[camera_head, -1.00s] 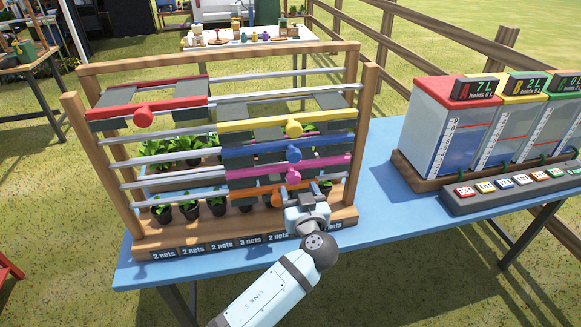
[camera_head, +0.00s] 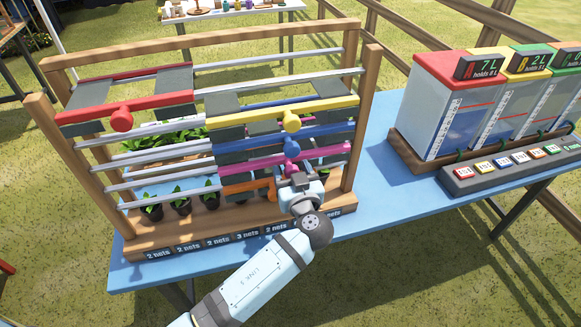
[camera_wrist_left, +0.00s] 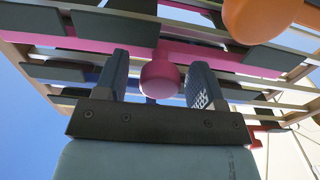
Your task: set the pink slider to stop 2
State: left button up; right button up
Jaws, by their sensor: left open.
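The pink slider (camera_head: 247,163) is a bar with dark panels on a rail of the wooden rack, on its right half. Its round pink knob also shows in the wrist view (camera_wrist_left: 160,78), between the two fingers. My left gripper (camera_head: 298,178) is at the pink knob, with its fingers open on either side of it. I cannot tell whether either finger touches the knob. The arm and gripper hide part of the orange slider (camera_head: 237,194) just below; its orange knob is at the upper right of the wrist view (camera_wrist_left: 258,17). My right gripper is not in view.
The blue slider (camera_head: 250,138) and yellow slider (camera_head: 245,117) sit just above the pink one. A red slider (camera_head: 160,105) is at the upper left. Potted plants (camera_head: 182,204) stand low in the rack. Water tanks (camera_head: 440,130) and a button panel (camera_head: 500,170) are at the right.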

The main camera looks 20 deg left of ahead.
aim_at(221, 175)
pick_arm(q)
grip_shut()
jog(key=shift+s+a+f, duration=0.1)
jog(key=shift+s+a, duration=0.15)
jog(key=shift+a, duration=0.05)
jog(key=s+a+b, duration=0.1)
jog(key=s+a, duration=0.2)
jog(key=a, duration=0.1)
jog(key=s+a+b, duration=0.2)
jog(key=a, duration=0.2)
jog(key=s+a+b, duration=0.2)
jog(key=s+a, duration=0.1)
jog(key=a, duration=0.1)
jog(key=shift+s+a, duration=0.3)
jog(key=shift+a, duration=0.05)
jog(key=shift+s+a+b, duration=0.3)
jog(key=shift+a, duration=0.15)
jog(key=shift+c, duration=0.6)
grip_release()
jog(key=shift+o, duration=0.6)
